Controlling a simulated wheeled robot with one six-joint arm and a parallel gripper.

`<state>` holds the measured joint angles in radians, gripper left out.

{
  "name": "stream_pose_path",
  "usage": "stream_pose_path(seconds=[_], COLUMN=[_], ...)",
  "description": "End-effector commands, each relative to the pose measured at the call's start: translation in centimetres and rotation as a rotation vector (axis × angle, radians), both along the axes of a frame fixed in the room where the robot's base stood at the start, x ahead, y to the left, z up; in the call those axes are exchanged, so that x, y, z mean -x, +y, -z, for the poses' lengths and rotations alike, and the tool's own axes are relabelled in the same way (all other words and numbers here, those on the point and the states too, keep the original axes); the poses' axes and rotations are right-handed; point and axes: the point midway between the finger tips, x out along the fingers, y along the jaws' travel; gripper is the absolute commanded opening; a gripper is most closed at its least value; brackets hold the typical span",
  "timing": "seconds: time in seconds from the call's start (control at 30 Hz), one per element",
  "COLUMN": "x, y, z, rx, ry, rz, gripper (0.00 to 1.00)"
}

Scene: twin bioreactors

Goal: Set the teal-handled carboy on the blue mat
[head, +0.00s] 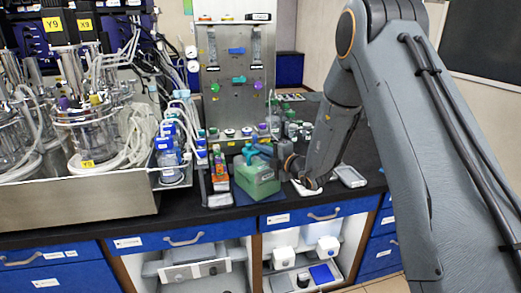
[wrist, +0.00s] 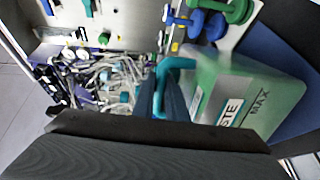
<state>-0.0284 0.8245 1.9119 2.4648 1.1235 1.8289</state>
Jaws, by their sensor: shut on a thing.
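The carboy (head: 257,180) is a translucent green box-shaped bottle with a teal handle, near the bench's front edge. In the wrist view the carboy (wrist: 245,90) shows a white label and the word MAX. My gripper (head: 268,151) comes in from the right and is shut on the teal handle; the wrist view shows its dark finger (wrist: 165,98) against the handle (wrist: 172,68). The blue mat (head: 238,196) shows around the carboy's base, and in the wrist view the mat (wrist: 286,55) shows beside it. The carboy looks over the mat; I cannot tell whether its base touches.
A steel tray (head: 80,210) with glass bioreactors stands at the left. A steel panel (head: 235,75) with knobs rises behind. Small bottles (head: 168,160) and a red-and-black handheld device (head: 219,172) are left of the carboy. A grey-white flat device (head: 350,176) lies at the right.

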Motion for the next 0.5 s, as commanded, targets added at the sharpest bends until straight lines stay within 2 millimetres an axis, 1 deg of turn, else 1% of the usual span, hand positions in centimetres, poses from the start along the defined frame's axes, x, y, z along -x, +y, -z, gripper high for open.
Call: stream_pose_path(seconds=[0.03,0.17,0.2,0.27,0.3,0.5], x=[-0.13,-0.13,0.00,0.01,0.01,0.02], y=[0.02,0.02,0.01,0.02,0.02,0.03], z=[-0.39,-0.22,0.21,0.16,0.15,0.15], rx=[-0.003,-0.003,0.000,0.000,0.000,0.000], ry=[-0.008,-0.007,0.000,0.000,0.000,0.000], rz=[0.000,0.000,0.000,0.000,0.000,-0.001], gripper=[0.00,0.00,0.14,0.24,0.31,0.31])
